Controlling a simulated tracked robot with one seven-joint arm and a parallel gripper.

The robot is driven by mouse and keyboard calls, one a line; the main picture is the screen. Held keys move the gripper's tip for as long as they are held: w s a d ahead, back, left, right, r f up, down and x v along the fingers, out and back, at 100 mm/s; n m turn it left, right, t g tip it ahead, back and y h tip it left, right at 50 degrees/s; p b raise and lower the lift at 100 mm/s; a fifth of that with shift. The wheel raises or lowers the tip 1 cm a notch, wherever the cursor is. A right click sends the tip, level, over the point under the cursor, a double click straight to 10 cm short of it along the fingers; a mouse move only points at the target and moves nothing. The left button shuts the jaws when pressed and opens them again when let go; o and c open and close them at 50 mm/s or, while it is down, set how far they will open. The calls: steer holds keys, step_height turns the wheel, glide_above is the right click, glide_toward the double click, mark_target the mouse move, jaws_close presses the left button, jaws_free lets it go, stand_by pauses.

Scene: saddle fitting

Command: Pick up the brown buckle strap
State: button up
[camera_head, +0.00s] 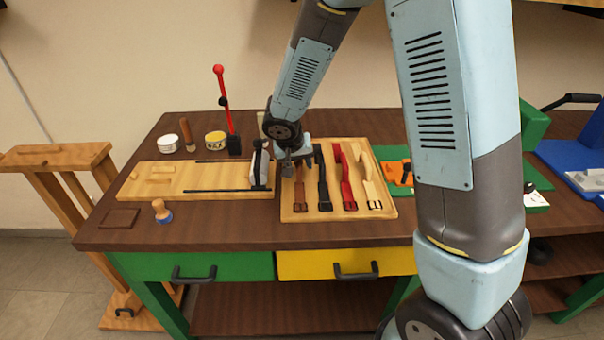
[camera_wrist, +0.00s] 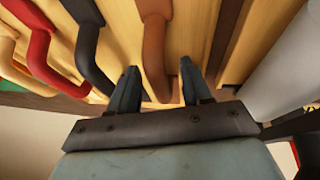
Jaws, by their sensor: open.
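The brown buckle strap (camera_head: 300,196) lies at the left end of a row of straps on a light wooden board (camera_head: 333,214). Its buckle end faces the front, and its far end is partly hidden by my arm in the head view. My gripper (camera_head: 289,169) is over the far part of this strap. In the wrist view the open fingers of my gripper (camera_wrist: 158,90) stand on either side of the brown strap (camera_wrist: 155,40), with gaps on both sides. I cannot tell how deep the fingers reach.
A black strap (camera_head: 323,188) lies close beside it, then a red strap (camera_head: 347,185) and a tan strap (camera_head: 370,190). A wooden jig (camera_head: 200,180) with a dark upright part stands just left. A wax tin (camera_head: 215,140) and a red-handled tool (camera_head: 228,110) stand behind.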

steer(key=shift+c, duration=0.3)
jaws_close()
steer(key=shift+r, duration=0.1)
